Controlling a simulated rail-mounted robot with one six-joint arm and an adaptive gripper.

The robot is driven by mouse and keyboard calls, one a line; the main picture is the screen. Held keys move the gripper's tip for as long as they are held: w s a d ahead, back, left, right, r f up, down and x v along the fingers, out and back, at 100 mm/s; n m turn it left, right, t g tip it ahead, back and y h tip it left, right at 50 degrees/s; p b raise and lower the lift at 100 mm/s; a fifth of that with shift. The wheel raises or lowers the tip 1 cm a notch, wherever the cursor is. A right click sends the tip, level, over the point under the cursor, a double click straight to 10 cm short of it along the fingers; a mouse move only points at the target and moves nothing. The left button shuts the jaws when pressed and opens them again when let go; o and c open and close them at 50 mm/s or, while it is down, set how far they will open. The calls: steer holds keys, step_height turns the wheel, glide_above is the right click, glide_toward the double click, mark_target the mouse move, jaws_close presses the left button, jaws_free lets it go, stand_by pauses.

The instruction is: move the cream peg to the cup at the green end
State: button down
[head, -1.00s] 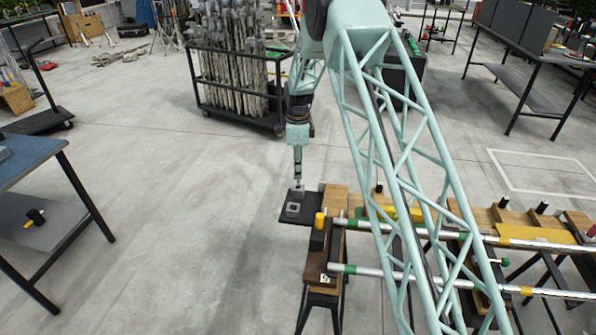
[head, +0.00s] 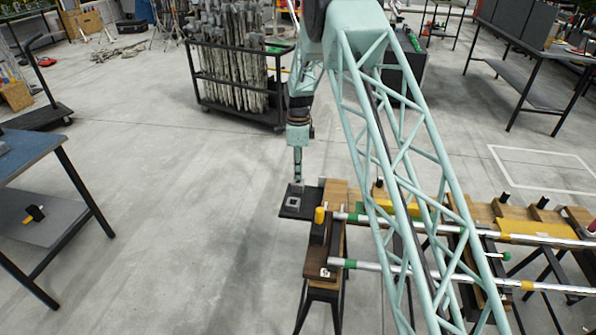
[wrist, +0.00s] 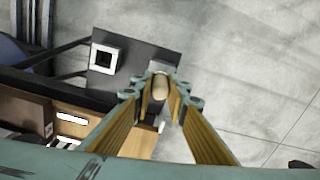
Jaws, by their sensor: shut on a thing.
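The cream peg (wrist: 161,88) is between the fingertips of my gripper (wrist: 160,92) in the wrist view, and the fingers are shut on it. A pale square cup (wrist: 103,60) with a dark opening sits on a black plate (wrist: 133,66). In the wrist view the cup lies up and left of the peg, and the peg shows near the plate's lower right edge. In the head view my gripper (head: 298,183) points down near the cup (head: 296,202) on the black plate. The peg is too small to make out there, and its height above the plate is unclear.
Two silver pipes with green bands (head: 349,264) rest on wooden supports right of the plate. A yellow-topped dark post (head: 318,222) stands close by. A loaded cart (head: 235,85) stands behind, and a blue-topped table (head: 30,155) at left. Open floor lies between.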

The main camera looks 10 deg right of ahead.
steer(key=shift+f, duration=0.6)
steer(key=c, duration=2.5)
jaws_free()
steer(key=shift+o, duration=0.2)
steer(key=shift+r, duration=0.15)
steer(key=shift+r, duration=5.85)
